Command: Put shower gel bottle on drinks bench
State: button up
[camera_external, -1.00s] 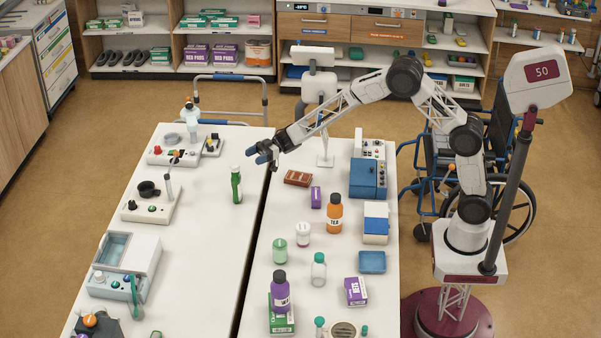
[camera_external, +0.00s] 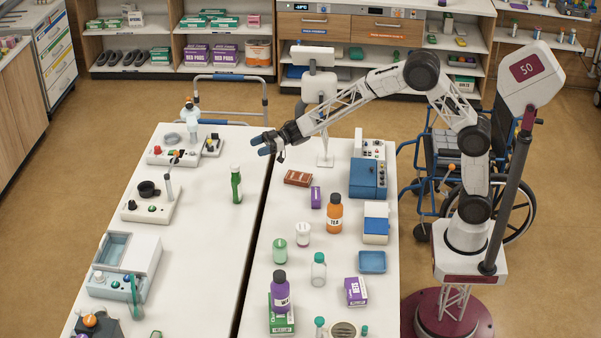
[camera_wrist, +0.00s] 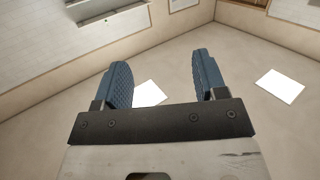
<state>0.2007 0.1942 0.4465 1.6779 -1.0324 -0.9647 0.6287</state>
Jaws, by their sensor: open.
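A slim green bottle with a white label and a pale cap (camera_external: 236,186) stands upright on the left white bench (camera_external: 215,240), near its right edge. It may be the shower gel bottle; its lettering is too small to read. An orange bottle marked TEA (camera_external: 335,213) stands on the right white bench (camera_external: 262,262). I cannot tell for sure which bench is the drinks bench. My gripper (camera_external: 265,144) is open and empty, in the air near the gap between the benches, up and to the right of the green bottle. The wrist view shows its blue fingers (camera_wrist: 164,75) apart with nothing between them.
The right bench also holds a purple bottle (camera_external: 280,290), a clear bottle (camera_external: 318,271), a brown block (camera_external: 298,178) and a blue-and-white box (camera_external: 375,223). Devices, including a grey tray unit (camera_external: 140,250), line the left bench's left side. Room around the green bottle is clear.

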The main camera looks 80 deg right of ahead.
jog(key=s+r+m+g+h, duration=0.1)
jog(key=s+r+m+h, duration=0.3)
jog(key=s, duration=0.8)
jog(key=s+r+m+g+h, duration=0.1)
jog(key=s+r+m+h, duration=0.1)
jog(key=s+r+h, duration=0.7)
jog(key=s+a+f+g+y, duration=0.1)
jog(key=s+a+f+g, duration=0.1)
jog(key=s, duration=1.2)
jog(key=s+a+f+m+g+y, duration=0.1)
jog(key=s+f+g, duration=0.2)
jog(key=s, duration=1.1)
jog(key=s+a+f+g+y, duration=0.1)
jog(key=s+a+f+g, duration=0.1)
jog(key=s, duration=1.2)
jog(key=shift+s+a+f+m+g, duration=0.15)
jog(key=shift+a+f+m+g, duration=0.2)
jog(key=shift+f+g, duration=0.65)
